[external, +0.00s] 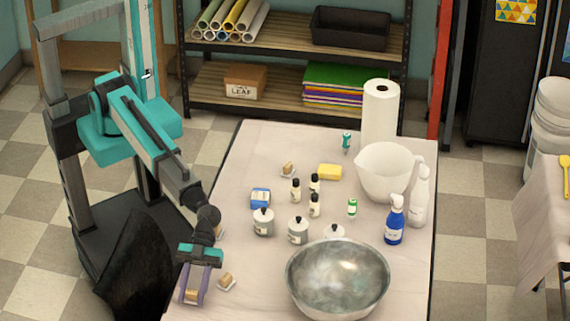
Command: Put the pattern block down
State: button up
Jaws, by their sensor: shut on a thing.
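My gripper (194,294) hangs at the front left of the table, its two purple fingers pointing down. It is shut on a small tan block, which I take to be the pattern block (192,297). The block shows between the fingertips, low over the table's left front part. Any pattern on it is too small to make out. I cannot tell whether it touches the table.
A large metal bowl (337,280) stands farther right. Lidded jars (263,222), small bottles (295,190), a blue box (260,198) and a white pitcher (386,172) stand behind. The left-middle table is clear.

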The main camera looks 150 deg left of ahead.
aim_at(188, 297)
jog(key=shift+f+b, duration=0.2)
jog(key=shift+b, duration=0.1)
jog(key=o, duration=1)
jog(key=shift+o, duration=0.2)
jog(key=shift+r+p, duration=0.2)
jog(key=shift+p, duration=0.1)
jog(key=b+v, duration=0.1)
jog(key=v, duration=0.4)
jog(key=shift+s+a, duration=0.15)
jog(key=shift+r, duration=0.6)
jog(key=shift+r+b, duration=0.4)
jog(key=shift+r, duration=2.45)
jog(key=shift+d, duration=0.2)
